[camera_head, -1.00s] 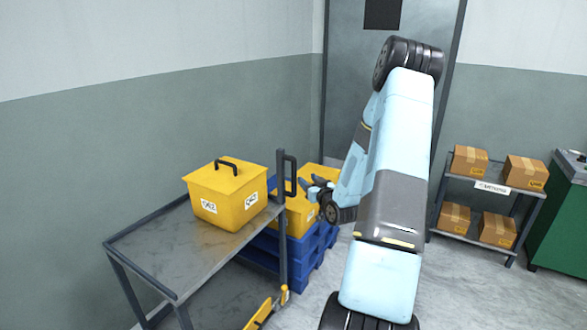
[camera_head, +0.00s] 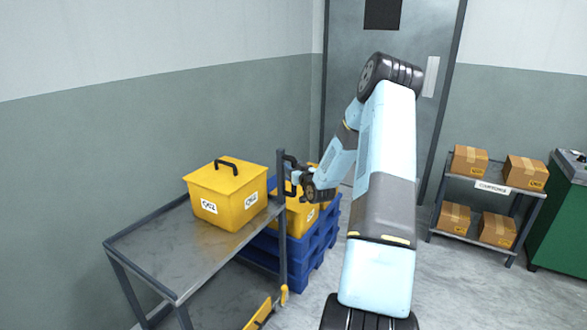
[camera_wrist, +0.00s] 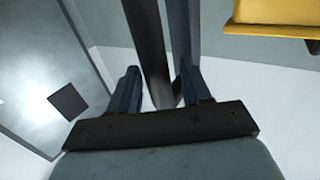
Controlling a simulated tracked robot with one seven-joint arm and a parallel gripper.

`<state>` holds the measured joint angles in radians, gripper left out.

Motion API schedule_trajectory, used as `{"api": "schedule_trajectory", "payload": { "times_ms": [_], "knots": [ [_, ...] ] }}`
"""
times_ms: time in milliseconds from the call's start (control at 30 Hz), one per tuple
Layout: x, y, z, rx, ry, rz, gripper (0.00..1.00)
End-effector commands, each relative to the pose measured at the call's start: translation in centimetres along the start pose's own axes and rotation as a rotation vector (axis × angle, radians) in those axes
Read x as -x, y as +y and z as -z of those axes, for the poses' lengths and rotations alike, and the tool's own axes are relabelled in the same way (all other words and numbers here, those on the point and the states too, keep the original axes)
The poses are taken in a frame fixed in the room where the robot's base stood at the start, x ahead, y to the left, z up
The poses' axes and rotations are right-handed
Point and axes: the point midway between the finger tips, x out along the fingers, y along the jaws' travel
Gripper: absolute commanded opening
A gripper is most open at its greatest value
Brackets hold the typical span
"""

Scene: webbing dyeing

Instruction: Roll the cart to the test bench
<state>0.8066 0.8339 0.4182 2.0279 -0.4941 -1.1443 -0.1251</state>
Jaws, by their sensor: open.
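The grey metal cart (camera_head: 165,255) stands at lower left, with a yellow lidded box (camera_head: 228,198) on its top deck. A dark upright post (camera_head: 281,225) with a handle rises at its right end. My gripper (camera_head: 292,176) is at this handle, which it partly hides. In the wrist view my gripper (camera_wrist: 157,80) is open, and a dark handle bar (camera_wrist: 148,45) runs between its fingers. A second dark bar, the post (camera_wrist: 181,35), passes by the right finger. I cannot tell whether any finger touches the handle.
A blue pallet (camera_head: 308,250) with yellow boxes stands just behind the cart. A small shelf (camera_head: 465,233) with cardboard boxes and a green cabinet (camera_head: 558,220), possibly the test bench, stand at the right. A grey door (camera_head: 343,60) is behind. Floor between is clear.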

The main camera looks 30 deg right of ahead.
Motion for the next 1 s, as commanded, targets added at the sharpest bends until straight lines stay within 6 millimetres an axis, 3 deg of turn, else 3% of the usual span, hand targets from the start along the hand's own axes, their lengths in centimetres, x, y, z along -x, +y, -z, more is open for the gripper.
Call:
{"api": "schedule_trajectory", "payload": {
  "times_ms": [233,700,1000],
  "knots": [
    [-0.02,0.0,0.0,0.0,0.0,0.0,0.46],
    [0.0,0.0,0.0,0.0,0.0,0.0,0.01],
    [0.0,0.01,0.0,0.0,0.0,0.0,0.0]
  ]
}}
